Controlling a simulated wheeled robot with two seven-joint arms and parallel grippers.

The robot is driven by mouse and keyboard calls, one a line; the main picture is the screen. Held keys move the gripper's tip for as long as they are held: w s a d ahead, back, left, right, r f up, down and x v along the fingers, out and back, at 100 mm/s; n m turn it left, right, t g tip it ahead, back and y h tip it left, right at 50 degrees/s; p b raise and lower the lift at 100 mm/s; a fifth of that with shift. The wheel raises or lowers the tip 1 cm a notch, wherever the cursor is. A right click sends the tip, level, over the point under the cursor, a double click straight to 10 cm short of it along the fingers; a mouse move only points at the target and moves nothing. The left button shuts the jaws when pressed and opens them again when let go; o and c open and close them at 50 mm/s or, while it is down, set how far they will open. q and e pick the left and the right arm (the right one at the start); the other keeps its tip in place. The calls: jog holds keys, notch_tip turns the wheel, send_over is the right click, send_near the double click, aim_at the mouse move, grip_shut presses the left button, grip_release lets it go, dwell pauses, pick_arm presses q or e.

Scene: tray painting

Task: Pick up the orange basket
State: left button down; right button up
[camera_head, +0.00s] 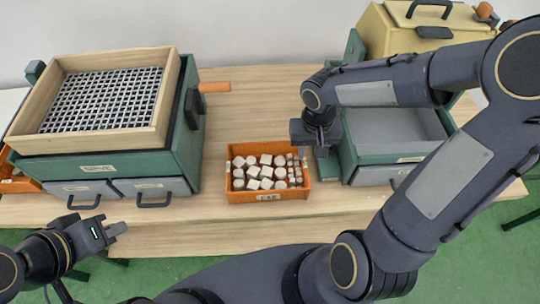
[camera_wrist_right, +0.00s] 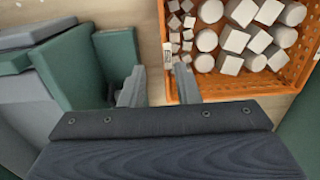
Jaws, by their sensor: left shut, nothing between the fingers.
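The orange basket (camera_head: 235,197) sits on the wooden table, filled with pale round and square pieces and carrying a label on its front. It also shows at the top right of the right wrist view (camera_wrist_right: 296,90). My right gripper (camera_head: 306,154) points down at the basket's right side. In the right wrist view its two fingers (camera_wrist_right: 160,86) are apart, with the basket's near wall in line with the gap between them; I cannot tell whether they touch it. My left gripper (camera_head: 117,230) is shut and empty, low at the left, off the table's front edge.
A green drawer unit (camera_head: 190,150) with a wooden mesh-bottomed tray (camera_head: 160,125) stands left of the basket. A green and grey unit (camera_head: 385,160) stands close to its right, below my right arm. A cream box (camera_head: 385,40) is behind. Bare table lies before the basket.

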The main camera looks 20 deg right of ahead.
aim_at(303, 175)
jog(key=f, duration=0.7)
jog(key=shift+s+a+f+b, duration=0.2)
jog(key=shift+s+a+b, duration=0.1)
jog(key=shift+a, duration=0.1)
grip_shut()
